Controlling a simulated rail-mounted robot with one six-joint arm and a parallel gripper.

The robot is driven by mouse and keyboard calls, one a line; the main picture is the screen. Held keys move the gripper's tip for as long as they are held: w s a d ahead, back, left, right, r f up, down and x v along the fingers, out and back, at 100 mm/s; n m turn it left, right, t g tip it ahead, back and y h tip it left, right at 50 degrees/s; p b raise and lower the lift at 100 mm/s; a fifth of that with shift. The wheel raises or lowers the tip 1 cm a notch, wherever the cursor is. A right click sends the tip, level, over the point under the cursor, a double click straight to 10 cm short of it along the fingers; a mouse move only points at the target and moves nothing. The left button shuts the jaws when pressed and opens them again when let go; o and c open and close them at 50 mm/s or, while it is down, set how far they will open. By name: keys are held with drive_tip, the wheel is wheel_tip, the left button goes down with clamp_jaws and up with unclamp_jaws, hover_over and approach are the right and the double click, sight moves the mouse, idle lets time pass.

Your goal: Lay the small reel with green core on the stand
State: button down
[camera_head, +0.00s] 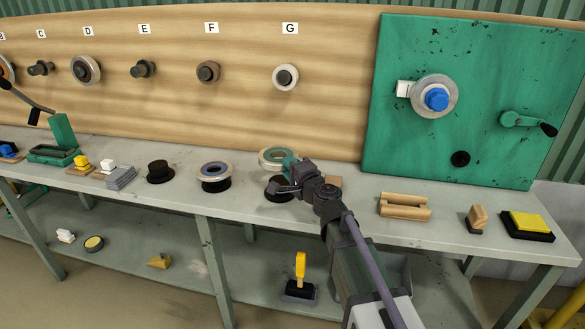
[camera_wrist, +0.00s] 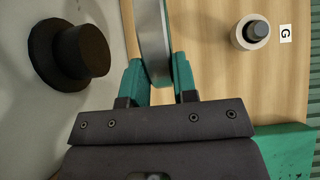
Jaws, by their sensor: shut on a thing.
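My gripper (camera_head: 288,178) is shut on the rim of a pale grey reel (camera_head: 265,158) with a green inner ring. The reel is held roughly level, above the bench and clear of it. In the wrist view the reel (camera_wrist: 153,35) shows nearly edge-on between the green fingers (camera_wrist: 160,80). A black stand (camera_head: 277,195) with a wide foot is below the reel, partly hidden by my gripper. A black stand with a thick post also shows in the wrist view (camera_wrist: 75,55), apart from the reel.
A blue-cored reel (camera_head: 214,169) sits on another black stand to the left. Further left is a bare black stand (camera_head: 158,172). A wooden cradle (camera_head: 404,206) lies right of my arm. The lettered peg board (camera_head: 330,85) rises behind the bench; peg G (camera_head: 285,77) holds a pale ring.

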drive_tip(key=shift+d+f+b, duration=0.1)
drive_tip(key=shift+f+b, duration=2.8)
drive_tip(key=shift+f+b, duration=0.6)
drive_tip(key=c, duration=0.8)
unclamp_jaws()
drive_tip(key=shift+s, duration=0.1)
drive_tip(key=shift+v, duration=4)
